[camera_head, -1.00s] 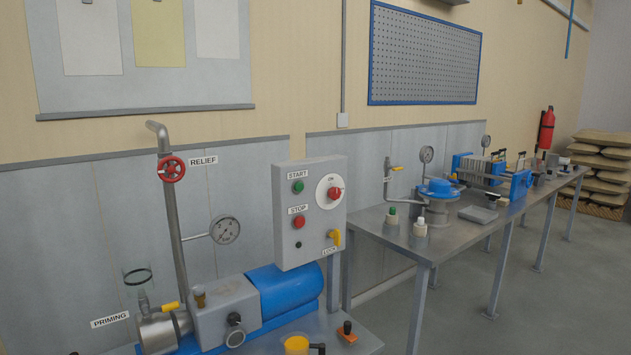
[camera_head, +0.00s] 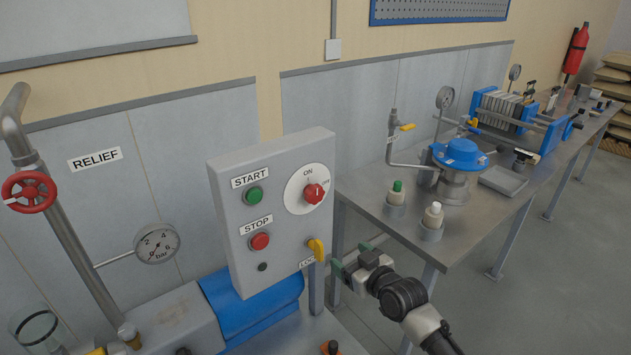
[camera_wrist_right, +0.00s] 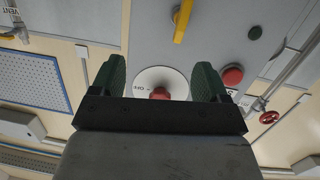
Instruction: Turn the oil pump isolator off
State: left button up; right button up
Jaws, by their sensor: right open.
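The isolator is a red rotary knob (camera_head: 313,193) on a white round plate at the upper right of the grey control box (camera_head: 228,265). The plate reads ON at its top, and the knob's pointer direction is hard to make out. My right gripper (camera_head: 337,268) is open and empty in the head view, just right of the box's lower right corner, near the yellow lock lever (camera_head: 317,249). In the right wrist view the red knob (camera_wrist_right: 160,93) shows between the two green fingers, farther off and partly hidden by the gripper body. My left gripper is not in view.
A green START button (camera_head: 254,195) and a red STOP button (camera_head: 260,241) sit left of the knob. A red relief handwheel (camera_head: 29,192) and a pressure gauge (camera_head: 157,243) stand to the left. A steel table (camera_head: 375,205) with a blue-topped vessel (camera_head: 460,152) is at the right.

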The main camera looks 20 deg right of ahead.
jog(key=n+t+y, duration=0.2)
send_near(317, 197)
jog(key=p+x, duration=0.2)
jog(key=x, duration=0.7)
jog(key=shift+w+r+p, duration=0.1)
jog(key=shift+w+p, duration=0.2)
jog(key=shift+p, duration=0.05)
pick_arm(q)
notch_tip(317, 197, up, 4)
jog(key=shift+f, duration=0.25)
pick_arm(e)
jog(key=shift+w+a, duration=0.2)
jog(key=shift+w, duration=0.2)
jog(key=shift+m, duration=0.3)
jog(key=c, duration=0.9)
